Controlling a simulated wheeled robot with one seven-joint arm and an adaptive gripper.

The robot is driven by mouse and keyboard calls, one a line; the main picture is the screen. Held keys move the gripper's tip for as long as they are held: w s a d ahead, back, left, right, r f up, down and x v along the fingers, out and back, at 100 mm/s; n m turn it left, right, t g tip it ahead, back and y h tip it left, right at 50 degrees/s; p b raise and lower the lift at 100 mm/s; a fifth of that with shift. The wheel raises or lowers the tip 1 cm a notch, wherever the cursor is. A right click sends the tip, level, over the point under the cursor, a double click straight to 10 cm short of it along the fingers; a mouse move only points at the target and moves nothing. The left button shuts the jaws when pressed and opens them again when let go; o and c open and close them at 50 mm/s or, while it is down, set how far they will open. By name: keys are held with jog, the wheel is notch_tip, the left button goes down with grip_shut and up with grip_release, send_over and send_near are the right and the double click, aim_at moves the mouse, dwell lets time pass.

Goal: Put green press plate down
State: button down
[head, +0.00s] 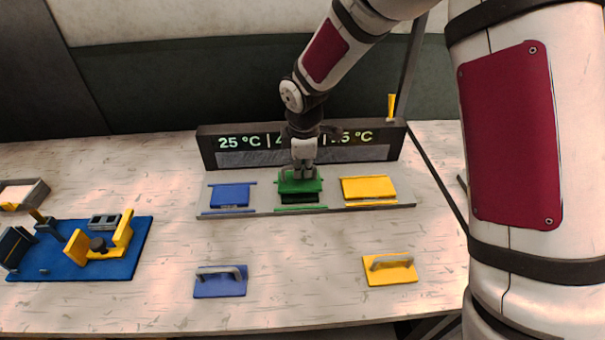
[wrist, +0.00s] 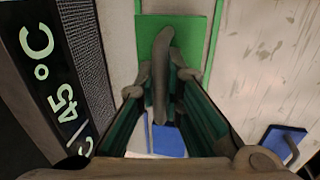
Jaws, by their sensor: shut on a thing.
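The green press plate (head: 313,185) is at the middle bay of the grey station board, in front of the display. My gripper (head: 303,172) is above it, shut on its grey handle. In the wrist view the handle (wrist: 161,60) lies between the fingers, with the green plate (wrist: 190,29) around it. A dark green strip (head: 299,198) shows below the plate's front edge, and a green rail (head: 300,208) lies in front. The plate looks slightly above the bay, but whether it touches is hard to tell. The bay's surface is mostly hidden under it.
The board (head: 259,203) also has a blue bay (head: 231,195) on the left and a yellow bay (head: 368,188) on the right. A blue plate (head: 218,287) and a yellow plate (head: 391,275) lie in front. The display (head: 214,143) stands behind. A blue fixture (head: 120,265) is left.

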jog(key=shift+f, duration=1.2)
jog(key=c, duration=1.7)
grip_release()
jog(key=shift+f, duration=0.15)
